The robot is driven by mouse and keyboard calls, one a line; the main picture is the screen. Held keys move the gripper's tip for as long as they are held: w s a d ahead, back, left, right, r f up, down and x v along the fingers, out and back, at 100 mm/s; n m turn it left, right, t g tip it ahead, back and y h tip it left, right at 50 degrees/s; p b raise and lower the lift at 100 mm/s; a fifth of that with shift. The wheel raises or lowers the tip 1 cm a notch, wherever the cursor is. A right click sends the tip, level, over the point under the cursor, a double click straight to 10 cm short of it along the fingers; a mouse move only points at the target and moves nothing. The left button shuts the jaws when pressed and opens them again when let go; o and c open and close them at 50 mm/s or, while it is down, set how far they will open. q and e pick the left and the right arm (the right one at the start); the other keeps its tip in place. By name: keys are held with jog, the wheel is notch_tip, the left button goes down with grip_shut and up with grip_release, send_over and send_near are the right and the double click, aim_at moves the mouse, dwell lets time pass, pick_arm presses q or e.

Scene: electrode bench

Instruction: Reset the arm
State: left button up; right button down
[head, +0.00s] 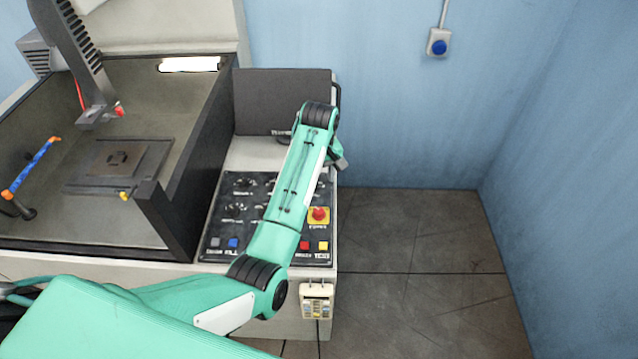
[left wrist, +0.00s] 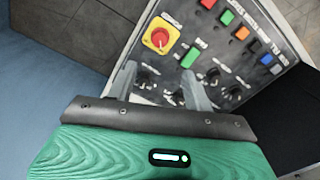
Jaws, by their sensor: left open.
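My left arm, green with black joints, reaches from the lower left across the control panel (head: 212,243) in the head view. My left gripper (head: 339,160) shows only in part at the panel's far right edge, behind the wrist. In the left wrist view my left gripper (left wrist: 162,88) has its two grey fingers spread apart over the panel's knobs, with nothing between them. The red emergency stop on its yellow plate (left wrist: 159,38) lies just beyond the fingers; it also shows in the head view (head: 319,214). My right gripper is not in view.
A machine tank with dark walls (head: 172,215) stands left of the panel, with a tool head (head: 98,112) hanging over a plate (head: 105,179). A dark monitor-like board (head: 265,100) stands behind the panel. The floor (head: 410,240) to the right is clear up to the blue wall (head: 400,110).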

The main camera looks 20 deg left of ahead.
pick_arm(q)
jog(key=shift+f, duration=0.1)
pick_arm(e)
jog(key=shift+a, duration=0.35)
